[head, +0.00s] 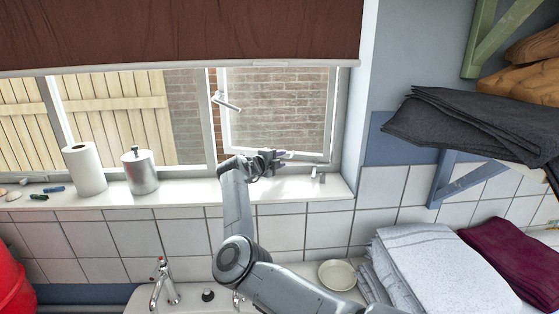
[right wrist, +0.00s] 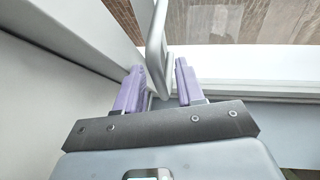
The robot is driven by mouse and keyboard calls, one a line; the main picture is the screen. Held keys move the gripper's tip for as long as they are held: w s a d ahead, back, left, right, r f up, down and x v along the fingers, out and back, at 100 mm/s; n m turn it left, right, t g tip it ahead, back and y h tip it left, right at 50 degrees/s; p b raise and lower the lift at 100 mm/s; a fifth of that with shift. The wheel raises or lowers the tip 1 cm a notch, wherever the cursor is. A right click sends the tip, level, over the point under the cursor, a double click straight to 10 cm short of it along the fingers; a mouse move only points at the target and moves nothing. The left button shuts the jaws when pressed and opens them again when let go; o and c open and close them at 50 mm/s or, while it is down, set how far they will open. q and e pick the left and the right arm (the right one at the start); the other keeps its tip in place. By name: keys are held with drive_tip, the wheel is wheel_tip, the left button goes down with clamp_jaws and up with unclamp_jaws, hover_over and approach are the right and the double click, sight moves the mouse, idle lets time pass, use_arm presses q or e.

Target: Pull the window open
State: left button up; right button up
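The window's right-hand casement (head: 278,105) has a white frame with a brick wall visible through its glass. My right gripper (head: 278,155) is at the casement's lower edge, just above the sill. In the right wrist view its two purple-padded fingers (right wrist: 160,78) are apart, with a grey metal bar (right wrist: 156,45) between or just beyond them. Clear gaps show beside the bar. My left gripper is out of view.
A paper roll (head: 84,168) and a metal canister (head: 139,170) stand on the sill (head: 190,192), left of my right arm. A small fitting (head: 318,175) is at its right end. A tap (head: 163,283) is below. Folded towels (head: 440,270) and a loaded shelf are at right.

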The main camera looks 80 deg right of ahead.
drive_tip(key=b+v, duration=0.3)
drive_tip(key=v, duration=0.6)
drive_tip(key=shift+w+a, duration=0.1)
drive_tip(key=shift+v, duration=0.85)
drive_tip(key=shift+r, duration=0.1)
